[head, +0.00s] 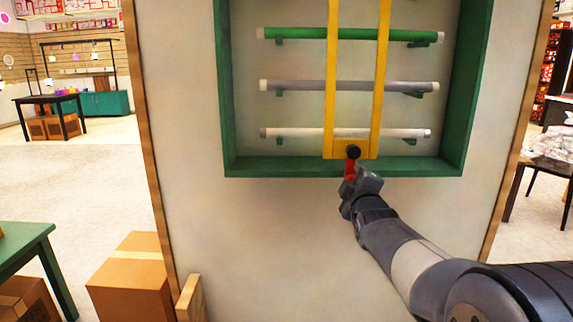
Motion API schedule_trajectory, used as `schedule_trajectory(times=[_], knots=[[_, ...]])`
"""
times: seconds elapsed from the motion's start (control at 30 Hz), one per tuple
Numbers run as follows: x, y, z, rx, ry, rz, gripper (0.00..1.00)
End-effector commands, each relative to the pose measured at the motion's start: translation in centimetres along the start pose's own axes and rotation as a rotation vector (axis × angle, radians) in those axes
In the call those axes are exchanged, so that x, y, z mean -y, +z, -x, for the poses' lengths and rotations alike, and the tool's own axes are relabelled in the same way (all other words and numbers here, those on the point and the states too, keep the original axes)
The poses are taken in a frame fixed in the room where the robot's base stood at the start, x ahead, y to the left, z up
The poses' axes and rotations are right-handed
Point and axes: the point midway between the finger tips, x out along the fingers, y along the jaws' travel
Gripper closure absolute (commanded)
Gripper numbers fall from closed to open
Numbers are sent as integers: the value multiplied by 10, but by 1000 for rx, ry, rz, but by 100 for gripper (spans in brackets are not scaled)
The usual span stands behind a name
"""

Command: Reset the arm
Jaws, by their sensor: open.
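My arm reaches in from the lower right in the head view. My gripper (354,180) is at the bottom edge of a green wall frame (270,169), just below a red piece (350,167). The red piece hangs under a black knob (353,152) on a yellow bracket (332,90). The gripper jaws are small and partly hidden by the wrist, and whether they touch the red piece is unclear.
Green, grey and white tubes (300,133) lie across the frame behind the bracket. Cardboard boxes (135,285) and a green table (25,240) stand at lower left. A dark table (545,175) stands at right. The panel below the frame is bare.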

Motion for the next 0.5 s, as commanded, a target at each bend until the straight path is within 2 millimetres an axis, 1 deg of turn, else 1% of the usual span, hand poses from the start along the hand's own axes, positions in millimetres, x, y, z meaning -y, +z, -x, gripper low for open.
schedule_trajectory(times=[0.03, 0.37, 0.5], knots=[[0, 0, -2, 0, -1, 0, 50], [0, 0, -1, 0, 0, -14, 50], [0, 0, 2, 0, 0, -10, 50]])
